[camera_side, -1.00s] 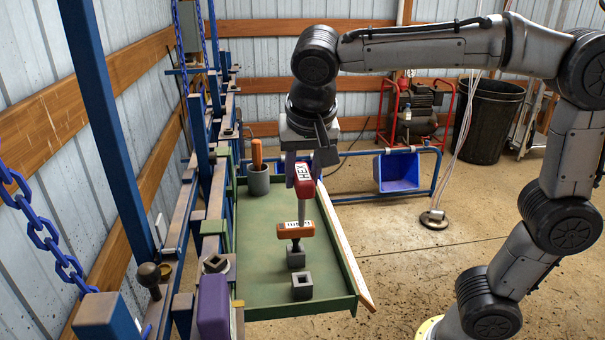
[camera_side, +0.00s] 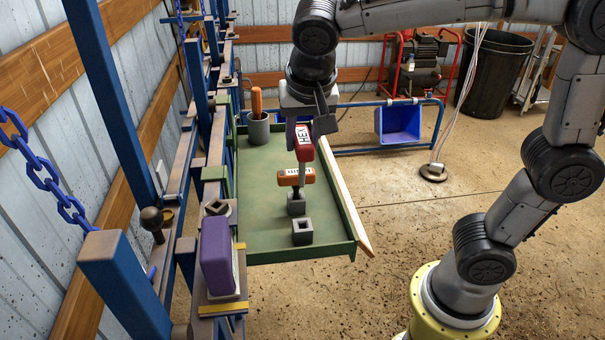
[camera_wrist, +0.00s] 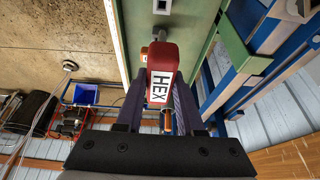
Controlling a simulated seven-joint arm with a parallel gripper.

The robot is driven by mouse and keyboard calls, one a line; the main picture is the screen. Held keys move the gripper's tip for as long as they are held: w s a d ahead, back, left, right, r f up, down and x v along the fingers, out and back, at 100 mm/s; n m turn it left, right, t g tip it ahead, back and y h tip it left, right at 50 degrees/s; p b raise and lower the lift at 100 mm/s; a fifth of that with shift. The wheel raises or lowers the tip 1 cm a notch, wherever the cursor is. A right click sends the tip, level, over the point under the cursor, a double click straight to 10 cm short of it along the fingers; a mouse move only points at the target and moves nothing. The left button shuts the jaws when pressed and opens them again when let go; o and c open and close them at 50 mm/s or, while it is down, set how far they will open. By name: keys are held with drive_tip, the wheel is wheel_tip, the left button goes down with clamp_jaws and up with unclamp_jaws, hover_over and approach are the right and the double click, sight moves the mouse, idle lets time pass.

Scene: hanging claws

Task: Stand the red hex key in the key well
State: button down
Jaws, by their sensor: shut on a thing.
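The red hex key (camera_side: 303,143), marked HEX on its handle, is held upright over the green tray (camera_side: 268,215) by my gripper (camera_side: 296,122). In the wrist view my gripper (camera_wrist: 160,100) is shut on the red handle (camera_wrist: 162,62), with a finger on each side. The grey shaft hangs down and overlaps an orange T-handled key (camera_side: 290,178) in the side view. That key stands in a small dark block (camera_side: 296,205). A grey block with an empty square hole (camera_side: 303,236) sits nearer on the tray. I cannot tell the red key's tip height.
A grey cup (camera_side: 258,132) with an orange-handled tool stands at the tray's far end. Blue posts, rails and a purple block (camera_side: 216,255) line the left side. A blue bin (camera_side: 398,124) stands beyond the tray, on the right.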

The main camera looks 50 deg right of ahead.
sight(304, 178)
drive_tip(key=shift+s+f, duration=0.1)
drive_tip(key=shift+f, duration=1.6)
drive_tip(key=shift+f, duration=2.9)
drive_tip(key=shift+f, duration=1.2)
drive_tip(key=shift+f, duration=0.35)
drive_tip(key=shift+f, duration=0.3)
drive_tip(key=shift+f, duration=0.35)
drive_tip(key=shift+f, duration=0.35)
drive_tip(key=shift+c, duration=2.2)
unclamp_jaws()
